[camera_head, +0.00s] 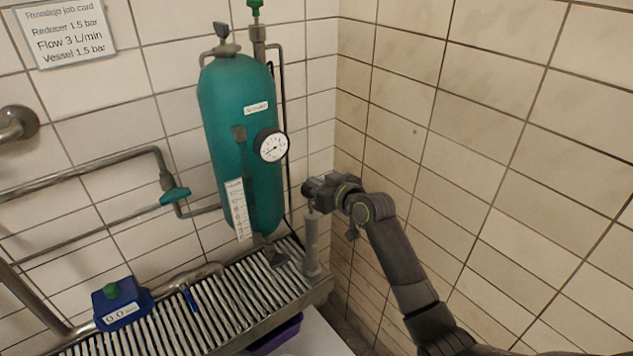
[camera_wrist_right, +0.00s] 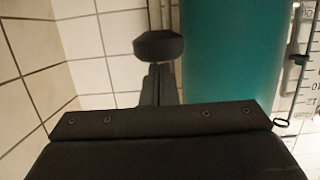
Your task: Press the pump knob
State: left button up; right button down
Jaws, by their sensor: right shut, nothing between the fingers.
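The hand pump (camera_head: 311,243) is a grey upright cylinder at the right end of the slatted rack, right of the teal vessel. Its dark rounded knob (camera_wrist_right: 158,45) shows in the right wrist view on a thin rod. My right gripper (camera_head: 318,189) is at the top of the pump in the head view. It is shut and empty. Its fingers (camera_wrist_right: 160,85) overlap the knob's edge in the wrist view. I cannot tell whether they touch it. In the head view the gripper and knob are both dark and hard to separate. My left gripper is not in view.
The teal vessel (camera_head: 232,125) with a round gauge (camera_head: 271,146) stands close left of the gripper. A slatted metal rack (camera_head: 231,304) runs below. A blue meter box (camera_head: 121,303) sits at its left. Tiled walls meet in a corner just behind the pump.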

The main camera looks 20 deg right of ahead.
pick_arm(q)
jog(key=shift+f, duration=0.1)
pick_arm(e)
notch_tip(320, 180, down, 6)
jog(key=b, duration=0.4)
jog(key=shift+f+b, duration=0.15)
jog(key=shift+b, duration=0.25)
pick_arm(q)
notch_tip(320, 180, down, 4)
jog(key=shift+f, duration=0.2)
pick_arm(e)
jog(key=shift+r+p, duration=0.45)
notch_tip(320, 180, up, 4)
jog(key=p, duration=0.3)
pick_arm(q)
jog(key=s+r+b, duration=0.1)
jog(key=b, duration=0.1)
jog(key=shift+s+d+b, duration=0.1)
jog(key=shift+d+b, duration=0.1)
jog(key=shift+b, duration=0.1)
pick_arm(e)
jog(key=v, duration=0.9)
jog(key=shift+s+d+f, duration=0.15)
jog(key=shift+s, duration=0.3)
